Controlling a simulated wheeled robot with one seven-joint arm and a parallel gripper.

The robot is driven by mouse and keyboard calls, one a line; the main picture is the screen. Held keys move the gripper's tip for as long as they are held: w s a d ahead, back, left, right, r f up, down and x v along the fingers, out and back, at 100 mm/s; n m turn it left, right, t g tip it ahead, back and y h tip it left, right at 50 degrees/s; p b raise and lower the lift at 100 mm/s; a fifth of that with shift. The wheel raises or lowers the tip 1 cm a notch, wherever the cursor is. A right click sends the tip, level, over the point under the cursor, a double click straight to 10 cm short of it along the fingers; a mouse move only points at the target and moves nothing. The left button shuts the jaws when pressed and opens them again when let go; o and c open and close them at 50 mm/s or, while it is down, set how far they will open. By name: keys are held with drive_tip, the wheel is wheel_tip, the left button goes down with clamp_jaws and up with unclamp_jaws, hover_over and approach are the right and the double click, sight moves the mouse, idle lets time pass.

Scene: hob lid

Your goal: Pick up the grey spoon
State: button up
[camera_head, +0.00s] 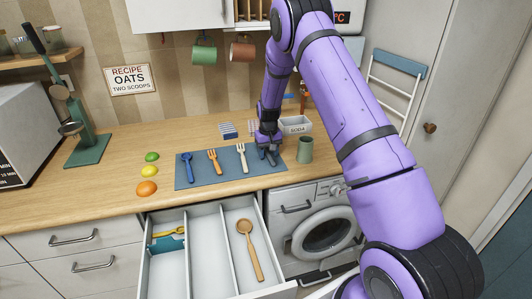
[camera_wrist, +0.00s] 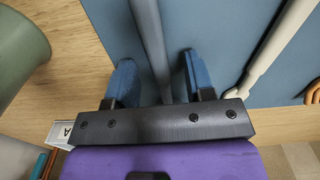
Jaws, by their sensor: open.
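My gripper (camera_head: 268,157) is at the right end of the blue-grey mat (camera_head: 205,180) on the counter. In the wrist view my gripper (camera_wrist: 160,75) is open, with blue fingertips apart. A long grey handle (camera_wrist: 151,45), apparently the grey spoon's, runs between the fingers over the mat. Its bowl is not in the wrist view. In the head view the gripper and arm hide most or all of the spoon. I cannot tell whether the fingers touch the handle.
A cream fork (camera_head: 241,157), an orange fork (camera_head: 213,161) and a blue spoon (camera_head: 187,167) lie on the mat. A green cup (camera_head: 305,149) stands close right of my gripper. An open drawer (camera_head: 205,250) below holds a wooden spoon (camera_head: 250,250).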

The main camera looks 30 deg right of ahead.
clamp_jaws()
idle(0.3)
